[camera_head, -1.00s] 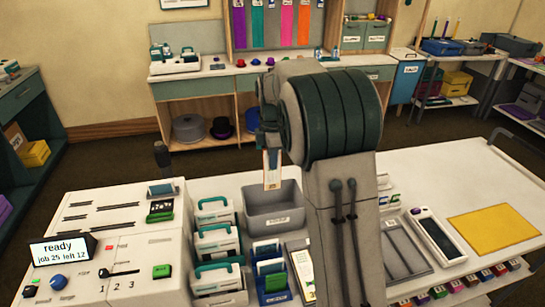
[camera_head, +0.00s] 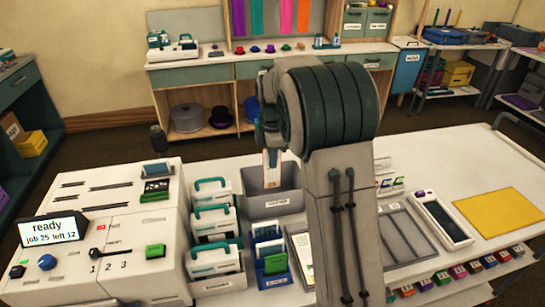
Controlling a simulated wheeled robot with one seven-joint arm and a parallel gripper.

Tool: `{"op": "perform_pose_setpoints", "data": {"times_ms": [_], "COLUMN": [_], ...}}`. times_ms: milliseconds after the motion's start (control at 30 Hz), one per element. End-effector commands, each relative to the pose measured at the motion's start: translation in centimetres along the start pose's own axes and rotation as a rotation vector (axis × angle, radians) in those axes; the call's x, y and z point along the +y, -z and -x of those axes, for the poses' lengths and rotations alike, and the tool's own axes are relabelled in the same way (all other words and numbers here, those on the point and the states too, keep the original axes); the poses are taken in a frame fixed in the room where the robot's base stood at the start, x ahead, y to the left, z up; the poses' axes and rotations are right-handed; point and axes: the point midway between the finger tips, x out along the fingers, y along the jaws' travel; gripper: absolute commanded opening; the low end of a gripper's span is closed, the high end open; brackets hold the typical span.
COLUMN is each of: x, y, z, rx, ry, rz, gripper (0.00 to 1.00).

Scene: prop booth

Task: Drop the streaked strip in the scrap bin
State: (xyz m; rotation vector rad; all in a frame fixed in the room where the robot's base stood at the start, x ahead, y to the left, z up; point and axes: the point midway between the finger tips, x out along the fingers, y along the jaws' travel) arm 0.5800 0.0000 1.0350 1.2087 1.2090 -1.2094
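A pale strip with orange-brown marks (camera_head: 271,169) hangs upright from my gripper (camera_head: 270,150). The gripper is partly hidden behind my arm and looks shut on the strip's upper end. An open grey bin (camera_head: 274,207) stands on the white bench just below; its front label is too small to read. The strip's lower end shows against the bin's opening. I cannot tell whether it is above the rim or below it.
White cases with teal handles (camera_head: 212,223) stand left of the bin. A blue holder with cards (camera_head: 271,263) is in front of it. A white machine with a "ready" screen (camera_head: 53,232) is at left. A yellow mat (camera_head: 500,212) lies at right. A blue waste bin (camera_head: 408,68) stands behind.

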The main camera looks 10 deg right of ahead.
Motion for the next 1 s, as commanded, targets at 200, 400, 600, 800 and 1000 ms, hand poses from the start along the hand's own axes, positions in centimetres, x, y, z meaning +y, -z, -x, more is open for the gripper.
{"op": "perform_pose_setpoints", "data": {"times_ms": [200, 400, 600, 800, 1000], "x": [0.0, 0.0, 0.1, 0.1, 0.1], "y": [0.0, 0.0, 0.0, -0.1, 0.0], "z": [0.0, 0.1, 1.7, 6.1, 10.5], "rx": [0.000, 0.000, 0.001, 0.001, 0.000], "ry": [0.000, 0.000, -0.003, -0.006, -0.005], "rz": [0.000, 0.000, 0.001, -0.001, -0.001], "gripper": [0.28, 0.28, 0.28, 0.28, 0.28]}}
